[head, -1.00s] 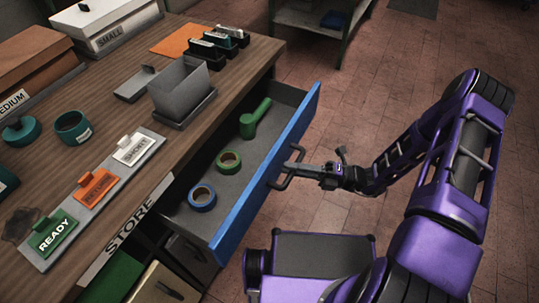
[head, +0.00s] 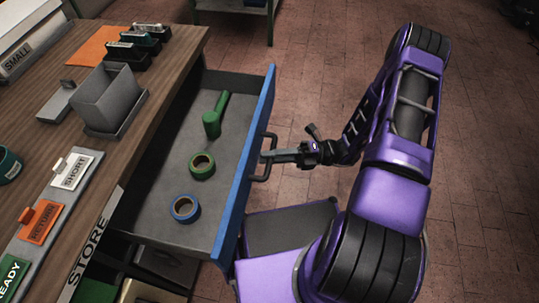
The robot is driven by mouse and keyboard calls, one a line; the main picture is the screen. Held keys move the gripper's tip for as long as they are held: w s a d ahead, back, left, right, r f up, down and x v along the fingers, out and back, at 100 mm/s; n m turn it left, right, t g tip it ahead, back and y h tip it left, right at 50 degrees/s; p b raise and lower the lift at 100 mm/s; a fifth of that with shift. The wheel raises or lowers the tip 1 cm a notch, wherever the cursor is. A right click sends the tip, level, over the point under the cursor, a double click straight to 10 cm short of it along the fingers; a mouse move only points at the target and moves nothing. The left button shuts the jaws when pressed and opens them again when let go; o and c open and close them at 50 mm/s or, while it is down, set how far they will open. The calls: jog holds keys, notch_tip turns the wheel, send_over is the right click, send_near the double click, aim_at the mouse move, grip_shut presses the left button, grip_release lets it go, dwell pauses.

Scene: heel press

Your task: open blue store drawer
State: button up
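The blue-fronted store drawer (head: 247,160) is pulled well out from under the wooden bench, beneath the STORE label (head: 90,243). Its grey inside shows a green tool-like piece (head: 214,117), a green tape roll (head: 202,167) and a blue tape roll (head: 185,208). The dark bar handle (head: 264,173) stands out from the drawer front. My gripper (head: 270,157) reaches it from the right, with its fingers closed at the upper part of the bar. The exact finger contact is small in view.
The bench top (head: 150,92) holds a grey open bin (head: 107,97), black holders (head: 135,43) and a strip of coloured tags (head: 40,222). My base is close below the drawer's front corner. The tiled floor (head: 480,150) to the right is clear.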

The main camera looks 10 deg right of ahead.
jog(key=o, duration=0.3)
jog(key=d+f+b, duration=0.1)
jog(key=d+f, duration=0.2)
jog(key=d, duration=1.4)
jog(key=shift+w, duration=0.15)
